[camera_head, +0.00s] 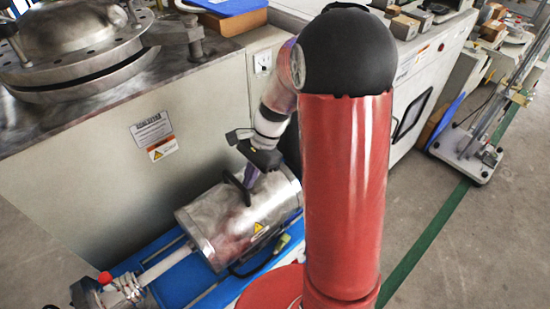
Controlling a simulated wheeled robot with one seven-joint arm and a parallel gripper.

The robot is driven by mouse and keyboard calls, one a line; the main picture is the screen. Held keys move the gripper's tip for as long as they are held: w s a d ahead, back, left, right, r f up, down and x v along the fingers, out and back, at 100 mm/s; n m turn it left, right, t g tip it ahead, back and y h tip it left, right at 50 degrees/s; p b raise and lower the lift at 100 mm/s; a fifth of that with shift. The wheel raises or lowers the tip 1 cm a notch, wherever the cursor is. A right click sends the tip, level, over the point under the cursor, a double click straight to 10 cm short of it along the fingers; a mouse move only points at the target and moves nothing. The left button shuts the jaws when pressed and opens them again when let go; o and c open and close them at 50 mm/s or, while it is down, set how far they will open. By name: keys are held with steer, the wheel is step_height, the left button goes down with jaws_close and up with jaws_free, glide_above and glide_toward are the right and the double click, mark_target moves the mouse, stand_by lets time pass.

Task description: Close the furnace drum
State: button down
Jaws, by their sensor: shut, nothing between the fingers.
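The furnace drum (215,228) is a shiny metal cylinder lying on its side on a blue base (183,280), with a yellow warning label on its front side. A black handle (236,186) stands at its top. My gripper (249,178) points down at the top of the drum, by the handle. It is shut with nothing seen in it. I cannot tell whether its fingers touch the handle or the drum. My arm hides the drum's right side, and I cannot tell from this view how far the drum's seam is open.
A grey cabinet (95,190) with a round metal vessel (75,35) on top stands behind the drum. A metal rod (165,265) runs from the drum's left end to fittings with a red knob (104,278). Free floor (480,250) lies at the right.

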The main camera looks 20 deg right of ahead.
glide_above(227, 207)
steer(key=s+a, duration=0.2)
steer(key=a, duration=0.3)
steer(key=shift+d+p, duration=0.15)
steer(key=shift+p, duration=0.3)
steer(key=shift+w+d, duration=0.15)
steer(key=shift+d, duration=0.05)
steer(key=d, duration=0.1)
steer(key=w+d, duration=0.1)
steer(key=shift+d+f, duration=0.3)
steer(key=shift+w+d+r, duration=0.3)
steer(key=shift+d+r, duration=0.35)
steer(key=shift+d, duration=0.2)
steer(key=p+v, duration=0.1)
steer(key=v, duration=0.7)
steer(key=shift+r, duration=0.2)
steer(key=shift+d, duration=0.1)
